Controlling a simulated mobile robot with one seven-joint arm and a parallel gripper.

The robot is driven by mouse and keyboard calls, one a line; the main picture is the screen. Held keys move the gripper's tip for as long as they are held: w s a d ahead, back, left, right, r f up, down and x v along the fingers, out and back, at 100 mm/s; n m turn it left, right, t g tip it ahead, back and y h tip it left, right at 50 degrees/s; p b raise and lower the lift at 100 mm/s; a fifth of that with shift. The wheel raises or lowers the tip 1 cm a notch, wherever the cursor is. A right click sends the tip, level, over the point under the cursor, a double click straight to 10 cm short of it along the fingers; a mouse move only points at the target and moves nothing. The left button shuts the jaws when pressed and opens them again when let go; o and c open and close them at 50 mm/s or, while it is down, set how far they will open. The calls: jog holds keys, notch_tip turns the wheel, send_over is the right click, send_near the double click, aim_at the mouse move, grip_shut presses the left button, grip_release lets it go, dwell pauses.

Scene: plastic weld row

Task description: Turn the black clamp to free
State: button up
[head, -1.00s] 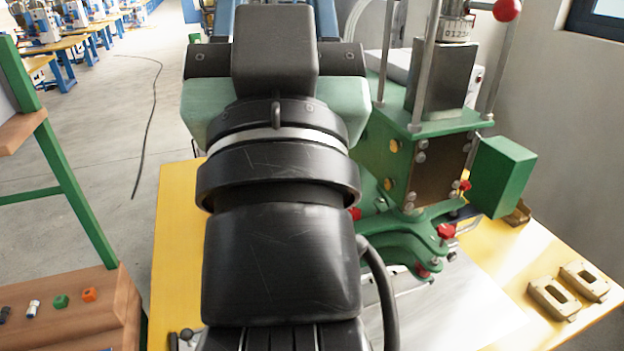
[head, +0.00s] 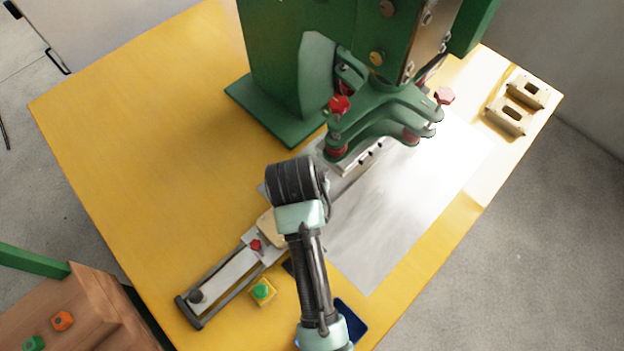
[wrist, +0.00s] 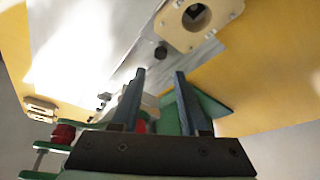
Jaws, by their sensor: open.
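A small black knob (wrist: 161,52) shows in the wrist view beside a tan block with a round hole (wrist: 212,18); it may be the black clamp, but its lever and setting cannot be made out. My gripper (wrist: 160,73) is open, its two dark fingers apart with nothing held between them. The knob appears above the fingertips in that picture, apart from them. In the head view my arm hides the gripper and part of the tan block (head: 266,226).
The green press (head: 375,105) with red knobs (head: 340,105) stands over the rail's far end. A green button (head: 262,290) on a yellow box is beside the rail. Two tan blocks (head: 507,117) lie at the right. The yellow table (head: 150,130) is clear at left.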

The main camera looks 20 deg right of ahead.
jog(key=x, duration=0.9)
jog(key=shift+w+f+b, duration=0.1)
jog(key=shift+b, duration=0.25)
grip_shut()
